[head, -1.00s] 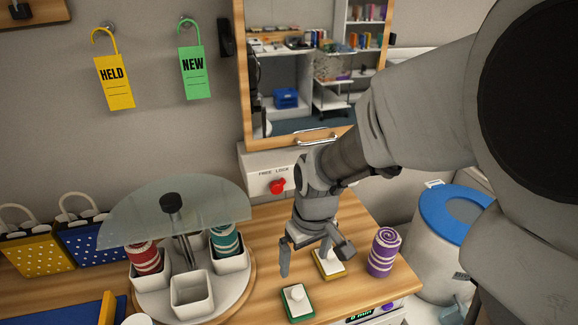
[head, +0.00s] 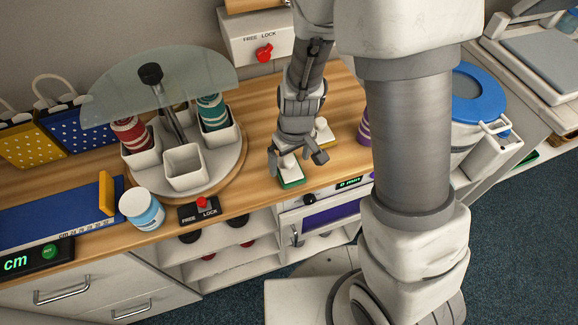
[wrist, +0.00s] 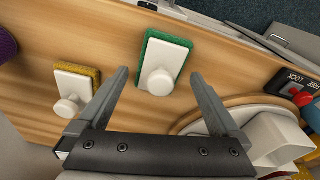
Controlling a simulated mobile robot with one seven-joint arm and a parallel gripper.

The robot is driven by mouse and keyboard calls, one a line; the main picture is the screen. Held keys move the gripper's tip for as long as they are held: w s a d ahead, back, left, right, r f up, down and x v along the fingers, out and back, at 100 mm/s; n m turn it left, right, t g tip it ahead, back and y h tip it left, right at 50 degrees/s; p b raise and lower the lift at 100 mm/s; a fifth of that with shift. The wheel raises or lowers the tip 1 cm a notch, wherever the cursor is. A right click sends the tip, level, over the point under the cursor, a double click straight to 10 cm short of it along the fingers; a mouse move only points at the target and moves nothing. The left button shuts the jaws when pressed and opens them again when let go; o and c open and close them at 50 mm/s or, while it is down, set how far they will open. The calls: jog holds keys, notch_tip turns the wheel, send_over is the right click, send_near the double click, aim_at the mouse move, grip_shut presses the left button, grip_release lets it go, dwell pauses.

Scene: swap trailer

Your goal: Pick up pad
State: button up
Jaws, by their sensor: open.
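Two pads with white backs and round white knobs lie on the wooden counter. The green-edged pad (wrist: 165,58) is ahead of my open gripper (wrist: 163,85) in the wrist view, between the lines of its two fingers. In the head view the green pad (head: 291,180) is at the front of the counter, below my gripper (head: 297,161), partly covered by it. The yellow-edged pad (wrist: 75,84) lies to the left in the wrist view, outside the fingers. In the head view the yellow pad (head: 324,134) shows behind my gripper. The fingers hold nothing.
A turntable with white cups (head: 185,168) and a glass top (head: 160,85) stands left of my gripper. A purple rolled item (head: 363,128) is to the right, partly hidden by my arm. A white jar (head: 143,208) stands near the front edge.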

notch_tip(320, 180, down, 2)
jog(key=shift+w+f, duration=0.1)
jog(key=shift+a, duration=0.1)
jog(key=c, duration=1.2)
jog(key=shift+o, duration=0.2)
notch_tip(320, 180, up, 5)
jog(key=shift+f+p, duration=0.1)
jog(key=shift+p, duration=0.3)
jog(key=s+d+r, duration=0.4)
jog(key=d+r, duration=0.2)
jog(key=d, duration=0.5)
jog(key=shift+r+b, duration=0.15)
jog(key=shift+b, duration=0.15)
